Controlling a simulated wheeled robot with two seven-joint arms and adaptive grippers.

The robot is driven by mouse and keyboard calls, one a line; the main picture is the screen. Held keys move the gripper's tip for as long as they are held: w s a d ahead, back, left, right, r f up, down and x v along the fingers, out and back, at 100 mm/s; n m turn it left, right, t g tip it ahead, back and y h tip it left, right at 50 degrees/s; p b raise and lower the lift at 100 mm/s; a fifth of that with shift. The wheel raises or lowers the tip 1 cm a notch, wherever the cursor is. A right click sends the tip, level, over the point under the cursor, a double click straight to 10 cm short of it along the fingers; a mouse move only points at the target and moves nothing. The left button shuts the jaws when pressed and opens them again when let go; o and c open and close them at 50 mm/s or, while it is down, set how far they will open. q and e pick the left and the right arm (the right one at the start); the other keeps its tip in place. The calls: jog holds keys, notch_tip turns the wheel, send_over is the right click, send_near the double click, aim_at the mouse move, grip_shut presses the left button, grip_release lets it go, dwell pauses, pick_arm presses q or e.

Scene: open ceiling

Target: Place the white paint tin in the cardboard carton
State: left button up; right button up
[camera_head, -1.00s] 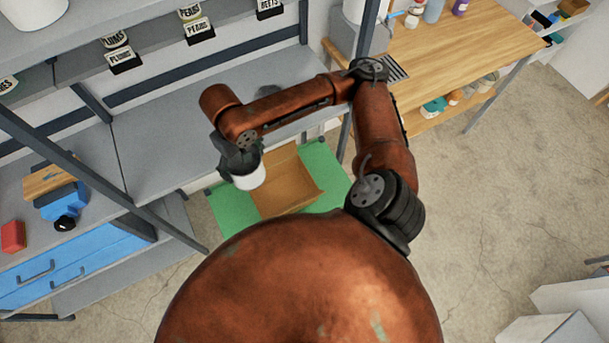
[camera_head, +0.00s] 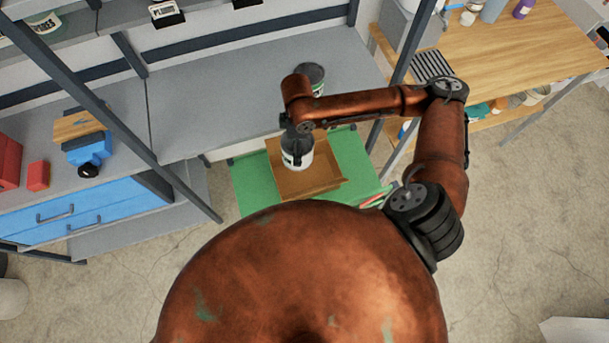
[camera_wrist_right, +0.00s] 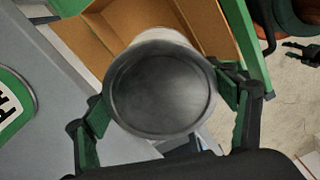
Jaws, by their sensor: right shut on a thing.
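The white paint tin (camera_head: 298,155) has a dark grey lid and hangs in my right gripper (camera_head: 297,143). In the right wrist view, the tin's round lid (camera_wrist_right: 161,92) faces the camera, and the green-padded fingers of my right gripper (camera_wrist_right: 165,105) are shut on its sides. The open cardboard carton (camera_head: 318,180) lies below and behind the tin; it also shows in the right wrist view (camera_wrist_right: 98,36). The tin appears over the carton in the head view; its height above the carton is hard to judge. My left gripper is not in view.
The carton rests on a green surface (camera_head: 246,190). Another tin with a dark lid (camera_head: 311,78) stands on the grey shelf (camera_head: 215,105) close behind my right arm. A wooden workbench (camera_head: 500,50) stands at right, and blue drawers (camera_head: 75,208) are at left.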

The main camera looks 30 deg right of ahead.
jog(key=shift+s+d+f+n+b, duration=0.1)
jog(key=shift+d+f+n+b, duration=0.8)
jog(key=shift+f+n, duration=2.1)
jog(key=shift+d+f+n+b, duration=0.65)
jog(key=shift+d+f+n, duration=0.5)
jog(key=shift+f, duration=3.5)
jog(key=shift+s+d+f+n+b, duration=0.1)
jog(key=shift+d+f+n+b, duration=0.75)
jog(key=shift+f+n, duration=2.2)
jog(key=shift+f+m, duration=0.8)
jog(key=o, duration=2.1)
jog(key=shift+f, duration=0.1)
notch_tip(320, 180, up, 12)
jog(key=shift+r+p, duration=0.15)
jog(key=shift+p, duration=1)
